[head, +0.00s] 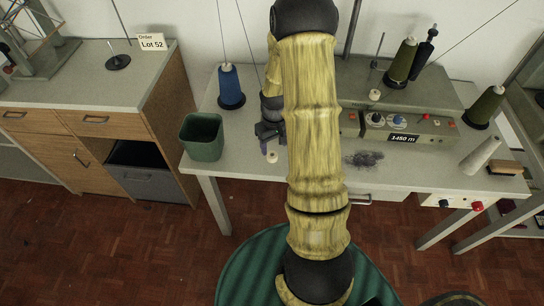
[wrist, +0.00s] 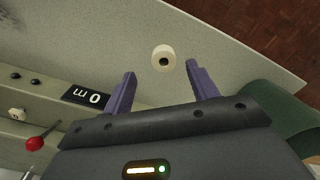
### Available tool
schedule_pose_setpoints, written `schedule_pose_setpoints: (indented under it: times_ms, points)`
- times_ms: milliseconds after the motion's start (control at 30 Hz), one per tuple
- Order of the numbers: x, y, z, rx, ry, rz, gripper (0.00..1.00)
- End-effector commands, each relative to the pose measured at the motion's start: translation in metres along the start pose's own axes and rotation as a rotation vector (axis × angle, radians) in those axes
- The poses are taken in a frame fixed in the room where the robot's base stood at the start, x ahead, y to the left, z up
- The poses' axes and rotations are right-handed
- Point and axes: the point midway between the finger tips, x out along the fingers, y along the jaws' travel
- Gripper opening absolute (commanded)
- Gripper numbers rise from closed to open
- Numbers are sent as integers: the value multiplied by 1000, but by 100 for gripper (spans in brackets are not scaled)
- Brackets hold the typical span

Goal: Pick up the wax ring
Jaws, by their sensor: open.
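The wax ring (wrist: 163,58), a small cream disc with a dark centre hole, lies on the grey table top (wrist: 215,40). In the wrist view it sits just beyond and between my gripper's fingertips (wrist: 160,73), apart from both purple fingers. My gripper is open with nothing in it. In the head view the ring (head: 272,157) shows as a small pale spot on the table, close to my gripper (head: 265,146). My arm hides part of the table there.
A green bin (head: 203,137) stands left of the ring near the table's front edge. A blue thread cone (head: 230,87) stands behind. A machine with a "1450 m" display (head: 403,138) and a dark thread tangle (head: 364,158) are to the right.

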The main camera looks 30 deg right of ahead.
Motion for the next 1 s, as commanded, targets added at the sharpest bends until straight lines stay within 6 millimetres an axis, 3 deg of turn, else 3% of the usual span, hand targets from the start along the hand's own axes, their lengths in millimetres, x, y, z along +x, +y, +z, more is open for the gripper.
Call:
schedule_pose_setpoints:
  times_ms: [433,1000]
  points:
    - [47,-5,-3,0,-2,-1,58]
    - [51,-5,-4,0,0,0,58]
